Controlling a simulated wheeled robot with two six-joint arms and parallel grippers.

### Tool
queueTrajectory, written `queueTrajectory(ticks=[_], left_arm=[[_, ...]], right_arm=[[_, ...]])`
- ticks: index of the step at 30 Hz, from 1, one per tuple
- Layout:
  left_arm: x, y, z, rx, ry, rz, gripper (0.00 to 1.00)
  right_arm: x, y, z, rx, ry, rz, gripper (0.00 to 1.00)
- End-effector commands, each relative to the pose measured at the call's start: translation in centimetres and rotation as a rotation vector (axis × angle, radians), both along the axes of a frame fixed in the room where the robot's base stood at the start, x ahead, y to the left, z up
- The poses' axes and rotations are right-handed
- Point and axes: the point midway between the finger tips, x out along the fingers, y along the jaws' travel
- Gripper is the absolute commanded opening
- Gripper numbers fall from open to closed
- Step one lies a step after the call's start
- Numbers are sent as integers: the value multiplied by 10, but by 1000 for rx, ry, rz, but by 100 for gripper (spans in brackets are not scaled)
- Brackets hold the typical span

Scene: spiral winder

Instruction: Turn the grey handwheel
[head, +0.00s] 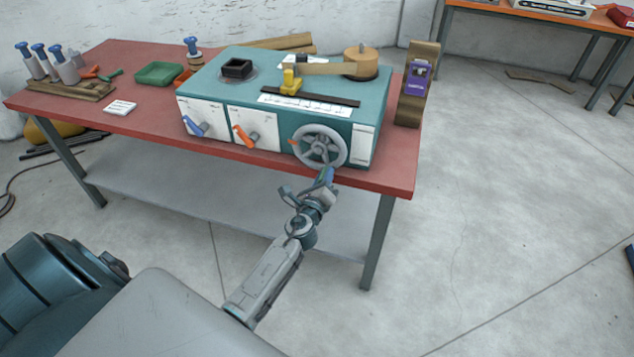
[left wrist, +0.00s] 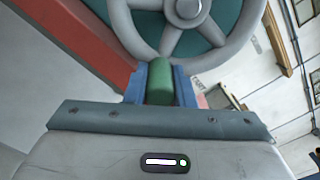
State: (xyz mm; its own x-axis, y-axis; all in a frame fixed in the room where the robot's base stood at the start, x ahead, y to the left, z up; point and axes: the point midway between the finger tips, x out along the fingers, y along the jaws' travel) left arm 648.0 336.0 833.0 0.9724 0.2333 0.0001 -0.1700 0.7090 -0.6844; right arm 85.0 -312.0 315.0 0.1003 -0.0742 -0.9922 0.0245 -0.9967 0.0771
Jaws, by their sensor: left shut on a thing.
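The grey handwheel (head: 319,147) is on the front right of the teal winder (head: 215,85). Its spokes and rim also show at the top of the left wrist view (left wrist: 187,10). My left gripper (head: 327,175) is at the wheel's lower edge. In the left wrist view its blue fingers (left wrist: 160,85) are shut on a green handle (left wrist: 160,80) that stands at the rim. The far end of the handle is hidden by the rim side. My right gripper is not in view.
The winder stands on a red-topped table (head: 150,120). Its front has a blue lever (head: 195,126) and an orange lever (head: 243,136). A wooden stand with a purple device (head: 418,78) is at the right end.

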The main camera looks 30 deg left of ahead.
Motion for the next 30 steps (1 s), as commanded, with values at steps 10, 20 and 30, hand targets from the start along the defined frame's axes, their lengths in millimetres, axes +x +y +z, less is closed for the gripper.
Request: queueTrajectory(ticks=[10, 20, 30], left_arm=[[4, -19, 13, -323, -79, 0, 0], [7, -31, 30, -626, -150, 0, 0], [9, -37, 51, -937, -226, 0, 0]], right_arm=[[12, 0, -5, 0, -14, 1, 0], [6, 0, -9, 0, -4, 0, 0], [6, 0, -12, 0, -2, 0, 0]])
